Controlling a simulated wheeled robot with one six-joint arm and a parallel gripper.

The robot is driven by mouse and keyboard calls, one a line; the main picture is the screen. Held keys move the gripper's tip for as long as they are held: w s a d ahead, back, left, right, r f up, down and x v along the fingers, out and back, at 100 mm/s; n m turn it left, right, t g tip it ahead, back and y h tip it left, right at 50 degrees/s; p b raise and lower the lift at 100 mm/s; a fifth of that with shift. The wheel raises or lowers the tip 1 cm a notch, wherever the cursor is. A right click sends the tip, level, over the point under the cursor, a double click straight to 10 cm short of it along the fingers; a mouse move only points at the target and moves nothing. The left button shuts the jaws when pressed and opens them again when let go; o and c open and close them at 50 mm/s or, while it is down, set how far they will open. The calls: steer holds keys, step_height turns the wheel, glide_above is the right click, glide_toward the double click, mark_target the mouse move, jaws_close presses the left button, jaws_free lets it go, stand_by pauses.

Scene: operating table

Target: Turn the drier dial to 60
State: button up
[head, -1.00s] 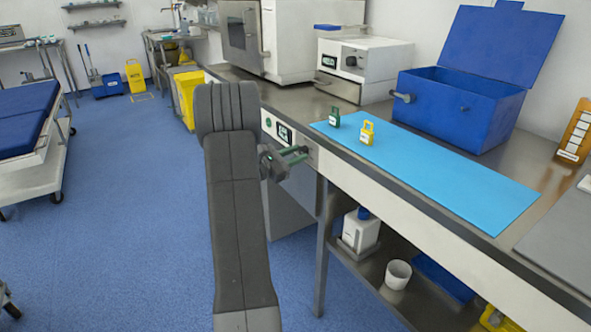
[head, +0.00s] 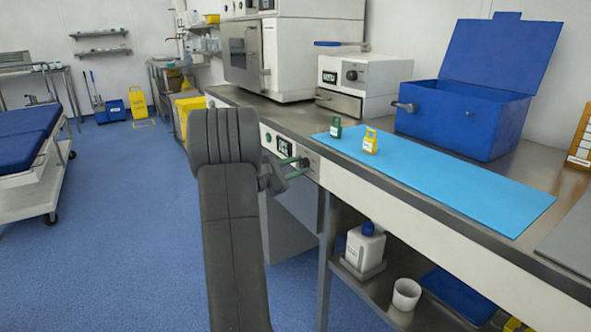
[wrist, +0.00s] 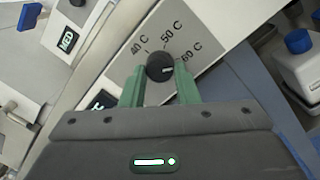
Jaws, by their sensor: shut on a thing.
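The drier dial (wrist: 160,67) is a small black round knob on a grey panel, with 40 C to its left, 50 C above and 60 C (wrist: 189,55) to its right. A short light mark on the dial lies on its right side, pointing roughly toward 60 C. My gripper (wrist: 162,78) has its green fingers on either side of the dial and is shut on it. In the head view my gripper (head: 300,165) is at the front panel below the counter edge, and the dial is mostly hidden there by the fingers.
A blue mat (head: 430,185) with a green padlock-shaped item (head: 335,128) and a yellow one (head: 370,142) lies on the counter above the panel. A blue open box (head: 460,118) stands behind it.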

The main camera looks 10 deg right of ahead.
steer(key=o, duration=1)
steer(key=shift+c, duration=0.2)
steer(key=p+v, duration=0.2)
steer(key=v, duration=1.2)
steer(key=shift+w+d, duration=0.1)
steer(key=b+x, duration=0.2)
steer(key=x, duration=1.1)
steer(key=shift+w+d+r, duration=0.1)
steer(key=shift+d, duration=0.3)
steer(key=shift+a, duration=0.15)
